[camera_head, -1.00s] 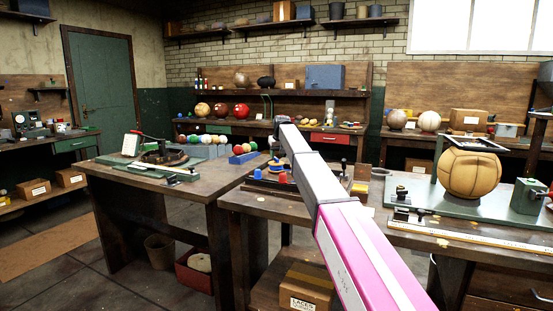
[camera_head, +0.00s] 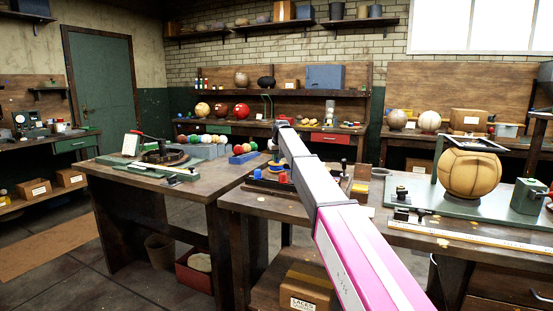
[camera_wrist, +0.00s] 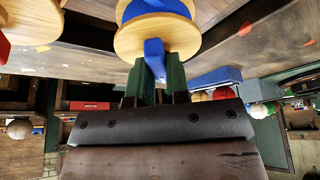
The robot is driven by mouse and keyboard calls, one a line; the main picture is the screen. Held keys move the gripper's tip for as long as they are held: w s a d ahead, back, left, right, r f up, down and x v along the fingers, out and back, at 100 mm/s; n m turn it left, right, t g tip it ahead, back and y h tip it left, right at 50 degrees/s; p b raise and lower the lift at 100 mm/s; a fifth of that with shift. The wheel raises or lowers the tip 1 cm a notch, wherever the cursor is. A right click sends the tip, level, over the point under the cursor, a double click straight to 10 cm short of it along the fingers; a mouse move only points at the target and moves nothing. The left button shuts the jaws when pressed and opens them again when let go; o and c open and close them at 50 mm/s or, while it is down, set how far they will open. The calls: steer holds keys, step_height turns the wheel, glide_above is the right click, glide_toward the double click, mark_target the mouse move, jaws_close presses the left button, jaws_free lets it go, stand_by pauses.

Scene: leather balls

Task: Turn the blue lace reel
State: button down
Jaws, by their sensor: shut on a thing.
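The blue lace reel (camera_wrist: 156,10) fills the top middle of the wrist view. It has pale wooden flanges with blue wound between them, and its upper part is cut off by the frame. A blue tab (camera_wrist: 155,57) stands out below the near flange. My gripper (camera_wrist: 158,80) has its green fingers on either side of this tab and is shut on it. The fingertips are close below the flange. In the head view my arm covers most of the gripper and the reel, so I cannot make out the grip there.
A green base with a tan ball (camera_head: 469,174) stands on the right bench. A ruler (camera_head: 470,236) lies along its front. Small coloured balls (camera_head: 200,140) sit in a rack on the left bench. A red container (camera_head: 194,272) is on the floor below.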

steer(key=m+h, duration=0.1)
steer(key=m, duration=0.3)
steer(key=shift+a+m+h, duration=0.1)
steer(key=shift+m+h, duration=0.2)
steer(key=shift+h, duration=0.1)
steer(key=shift+m+h, duration=0.7)
steer(key=shift+m, duration=1.2)
steer(key=c, duration=1.1)
jaws_free()
steer(key=v, duration=1)
steer(key=shift+s+a+r, duration=0.15)
steer(key=shift+s+r, duration=0.1)
steer(key=shift+r, duration=0.1)
